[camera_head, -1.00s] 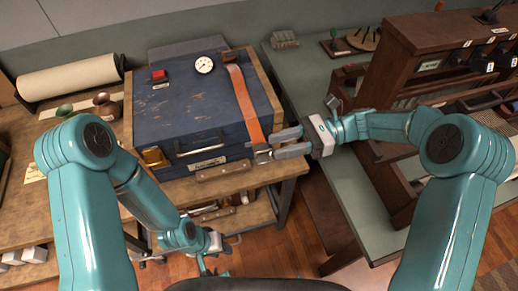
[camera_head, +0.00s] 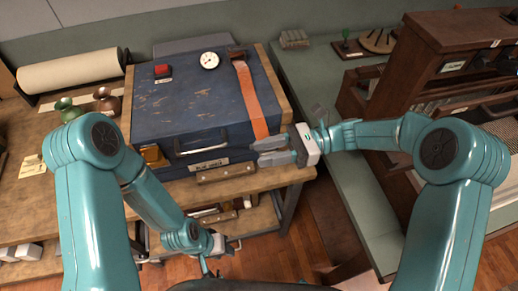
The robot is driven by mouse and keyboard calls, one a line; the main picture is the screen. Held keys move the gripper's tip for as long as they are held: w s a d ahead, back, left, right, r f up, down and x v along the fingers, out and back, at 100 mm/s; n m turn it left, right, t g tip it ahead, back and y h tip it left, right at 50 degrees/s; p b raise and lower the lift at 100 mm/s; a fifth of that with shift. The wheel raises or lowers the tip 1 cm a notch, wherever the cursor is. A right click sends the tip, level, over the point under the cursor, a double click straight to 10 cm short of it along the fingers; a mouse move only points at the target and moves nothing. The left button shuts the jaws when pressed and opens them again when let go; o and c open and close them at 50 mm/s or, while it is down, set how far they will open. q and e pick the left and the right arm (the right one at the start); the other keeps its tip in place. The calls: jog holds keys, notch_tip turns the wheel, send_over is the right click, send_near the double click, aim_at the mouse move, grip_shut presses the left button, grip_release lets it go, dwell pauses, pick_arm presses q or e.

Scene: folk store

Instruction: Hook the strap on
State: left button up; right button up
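An orange strap (camera_head: 254,98) hangs from a dark fitting at the back of the blue chest's lid and runs forward over the lid to its front edge. The blue chest (camera_head: 180,106) is closed and stands on the wooden bench. My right gripper (camera_head: 268,151) is at the chest's front right, at the strap's lower end, with its two fingers apart and pointing left. The fingers hide the strap's end, so I cannot tell whether they touch it. My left gripper (camera_head: 210,262) hangs low in front of the bench, and its fingers are too small to read.
A red button (camera_head: 163,70) and a round white gauge (camera_head: 209,61) sit on the lid. A paper roll (camera_head: 68,72) and copper-coloured pots (camera_head: 108,100) are at the left. A green counter (camera_head: 340,165) with a dark wooden cabinet (camera_head: 455,50) is at the right.

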jog(key=shift+x, duration=1.05)
jog(key=shift+s, duration=0.2)
grip_shut()
jog(key=shift+w, duration=0.1)
jog(key=shift+f, duration=0.1)
